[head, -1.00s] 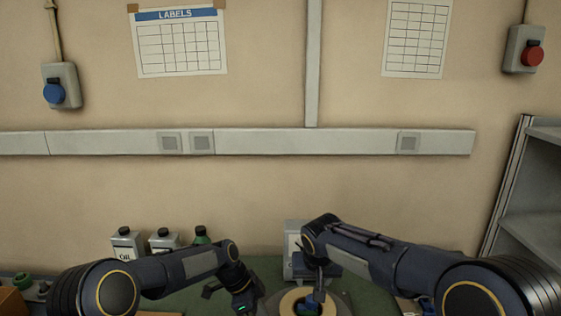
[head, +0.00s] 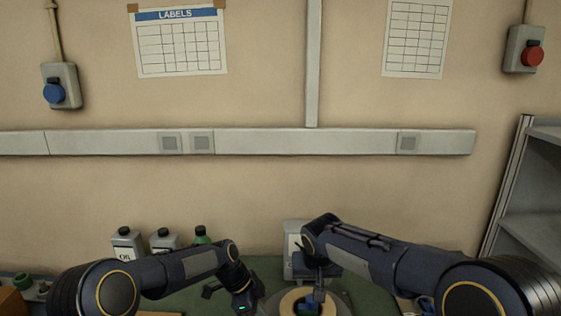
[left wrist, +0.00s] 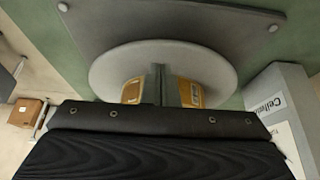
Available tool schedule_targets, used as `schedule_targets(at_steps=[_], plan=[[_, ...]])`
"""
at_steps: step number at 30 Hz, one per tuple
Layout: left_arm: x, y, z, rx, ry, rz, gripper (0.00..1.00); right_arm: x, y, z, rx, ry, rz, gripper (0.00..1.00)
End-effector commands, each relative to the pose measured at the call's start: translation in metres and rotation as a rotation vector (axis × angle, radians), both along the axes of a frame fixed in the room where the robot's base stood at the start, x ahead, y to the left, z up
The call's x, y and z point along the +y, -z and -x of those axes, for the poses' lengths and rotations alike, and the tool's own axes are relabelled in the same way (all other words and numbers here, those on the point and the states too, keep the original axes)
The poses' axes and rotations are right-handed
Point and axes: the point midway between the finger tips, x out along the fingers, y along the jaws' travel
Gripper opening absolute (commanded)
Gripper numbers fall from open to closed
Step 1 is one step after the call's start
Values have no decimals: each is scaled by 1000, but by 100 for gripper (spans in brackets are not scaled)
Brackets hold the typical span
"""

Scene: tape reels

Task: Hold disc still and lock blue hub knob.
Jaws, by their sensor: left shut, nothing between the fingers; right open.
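The tan disc (head: 288,301) lies at the bottom edge of the head view, with the blue hub knob (head: 305,305) at its middle. My right gripper (head: 318,292) points down at the knob and is open; I cannot tell whether its fingers touch it. My left gripper (head: 243,302) is left of the disc in the head view, shut and empty. In the left wrist view the left gripper's fingers (left wrist: 160,86) reach over a pale grey round plate (left wrist: 110,66). Yellow-brown parts (left wrist: 190,93) show on both sides of the fingers; the gripper body hides the rest.
Several bottles (head: 128,243) stand at the back left of the green table (head: 268,268). A grey box (head: 292,240) stands behind the disc. A labelled box (left wrist: 280,100) is at the right in the left wrist view. A shelf (head: 535,220) stands far right.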

Motion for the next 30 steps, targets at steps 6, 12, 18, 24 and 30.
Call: schedule_targets(at_steps=[6, 12, 18, 24, 30], plan=[[0, 0, 0, 0, 0, 0, 0, 0, 0, 0, 0, 0, 0, 51], [0, 1, 0, 0, 0, 0, 0, 0, 0, 0, 0, 0, 0, 51], [0, 5, 0, 0, -1, 0, 0, 0, 0, 0, 0, 0, 0, 51], [0, 9, 0, 0, -1, 0, 0, 0, 0, 0, 0, 0, 0, 51], [0, 13, 0, 0, -1, 0, 0, 0, 0, 0, 0, 0, 0, 51]])
